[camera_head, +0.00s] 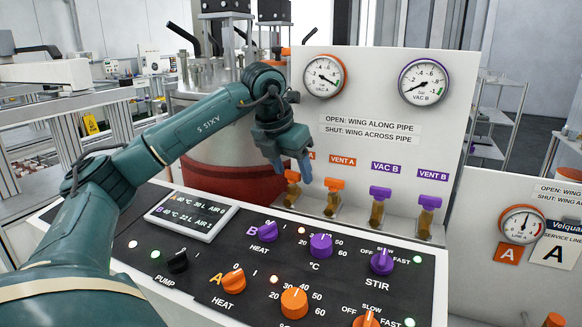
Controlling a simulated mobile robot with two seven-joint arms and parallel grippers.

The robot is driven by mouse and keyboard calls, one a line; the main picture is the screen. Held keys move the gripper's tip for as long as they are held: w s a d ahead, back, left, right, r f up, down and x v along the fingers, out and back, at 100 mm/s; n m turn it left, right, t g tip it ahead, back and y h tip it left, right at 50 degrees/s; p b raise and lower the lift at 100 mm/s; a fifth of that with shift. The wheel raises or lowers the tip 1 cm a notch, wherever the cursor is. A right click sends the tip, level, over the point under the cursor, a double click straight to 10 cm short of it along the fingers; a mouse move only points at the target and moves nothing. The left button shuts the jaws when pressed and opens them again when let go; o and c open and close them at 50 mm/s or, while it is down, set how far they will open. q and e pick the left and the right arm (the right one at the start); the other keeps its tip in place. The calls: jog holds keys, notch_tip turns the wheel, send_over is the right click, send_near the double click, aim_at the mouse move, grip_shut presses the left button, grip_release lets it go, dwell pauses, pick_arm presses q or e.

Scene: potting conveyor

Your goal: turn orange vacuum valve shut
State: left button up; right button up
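The orange vacuum valve (292,177) is the leftmost of the valves on the white panel, with an orange wing on a brass body. Its label is mostly hidden behind my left gripper; only an "A" shows. My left gripper (291,168) is in front of and just above this valve, blue fingers pointing down. The fingers look apart, with a gap between them. I cannot tell whether they touch the wing, and the wing's angle is partly hidden. My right gripper is not in view.
Right of it stand the orange vent A valve (334,185), purple vac B valve (380,193) and purple vent B valve (429,202). Two gauges (324,76) sit above. A black control panel (335,257) with knobs lies in front. A steel vessel (222,152) stands behind my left arm.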

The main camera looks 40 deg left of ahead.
pick_arm(q)
jog(key=c, duration=1)
jog(key=shift+o, duration=0.2)
jog(key=shift+d+n+y, duration=0.1)
jog(key=shift+n+y, duration=0.5)
jog(key=shift+n, duration=0.9)
jog(key=o, duration=1)
jog(key=shift+r, duration=0.1)
jog(key=p+v, duration=0.2)
jog(key=v, duration=1.1)
jog(key=shift+w, duration=0.15)
